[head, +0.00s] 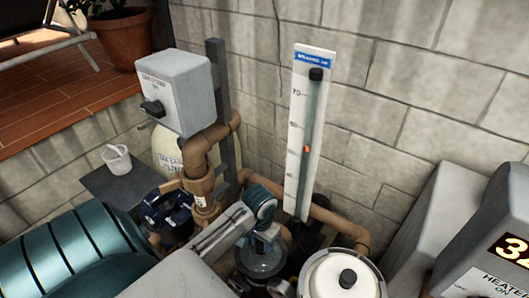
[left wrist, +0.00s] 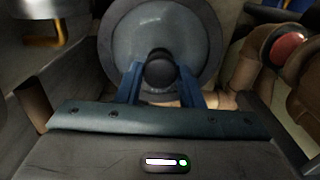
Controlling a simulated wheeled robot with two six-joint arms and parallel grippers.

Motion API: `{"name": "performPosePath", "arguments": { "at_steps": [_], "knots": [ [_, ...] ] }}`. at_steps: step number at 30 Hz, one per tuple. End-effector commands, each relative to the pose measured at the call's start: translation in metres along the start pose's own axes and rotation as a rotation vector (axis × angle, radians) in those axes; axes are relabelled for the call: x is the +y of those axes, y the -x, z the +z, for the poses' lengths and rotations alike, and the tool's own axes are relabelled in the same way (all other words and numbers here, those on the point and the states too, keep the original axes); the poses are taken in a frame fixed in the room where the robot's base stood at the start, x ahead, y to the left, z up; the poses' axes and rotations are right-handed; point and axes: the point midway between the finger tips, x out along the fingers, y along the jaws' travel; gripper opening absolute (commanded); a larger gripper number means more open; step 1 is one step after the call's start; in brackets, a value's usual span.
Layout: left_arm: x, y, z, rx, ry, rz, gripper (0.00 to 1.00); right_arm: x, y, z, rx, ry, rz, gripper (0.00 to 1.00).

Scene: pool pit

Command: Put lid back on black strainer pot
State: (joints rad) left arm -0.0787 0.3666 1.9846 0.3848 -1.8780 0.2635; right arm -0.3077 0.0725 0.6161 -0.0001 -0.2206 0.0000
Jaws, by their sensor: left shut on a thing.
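My left gripper (head: 263,236) reaches in from the lower left, pointing down at a round, see-through, bluish-grey lid (head: 262,262). In the left wrist view, the gripper's blue fingers (left wrist: 160,78) are shut on the black knob at the middle of the lid (left wrist: 125,40). The black strainer pot is mostly hidden under the lid and gripper. Whether the lid rests on the pot or hangs just above it cannot be told. My right gripper is not in view.
A white round cover with a black knob (head: 325,272) stands close on the right. Brown pipes (head: 202,170), a gauge board (head: 303,135) and a grey switch box (head: 175,90) stand behind. A white cup (head: 117,160) sits on a dark slab. A ribbed teal cylinder (head: 65,255) lies at left.

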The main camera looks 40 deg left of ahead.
Motion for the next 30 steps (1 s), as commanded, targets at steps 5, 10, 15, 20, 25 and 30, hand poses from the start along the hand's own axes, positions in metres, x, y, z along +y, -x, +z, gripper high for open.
{"name": "performPosePath", "arguments": {
  "at_steps": [5,10,15,20,25,30],
  "knots": [
    [0.000,-0.016,0.001,-0.002,-0.001,0.001,0.12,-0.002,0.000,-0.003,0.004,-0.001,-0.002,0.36],
    [0.000,-0.033,0.001,-0.002,0.000,0.001,0.12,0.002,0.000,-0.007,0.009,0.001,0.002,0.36],
    [0.000,-0.047,0.000,-0.001,-0.001,0.001,0.12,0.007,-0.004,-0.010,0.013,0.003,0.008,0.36],
    [0.000,-0.053,0.000,0.000,-0.001,0.000,0.12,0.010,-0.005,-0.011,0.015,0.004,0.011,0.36],
    [0.000,-0.056,0.000,0.001,-0.001,0.000,0.12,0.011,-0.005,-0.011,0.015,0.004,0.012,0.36],
    [0.000,-0.055,0.000,0.001,-0.001,0.000,0.12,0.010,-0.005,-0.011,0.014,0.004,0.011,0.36]
  ]
}}
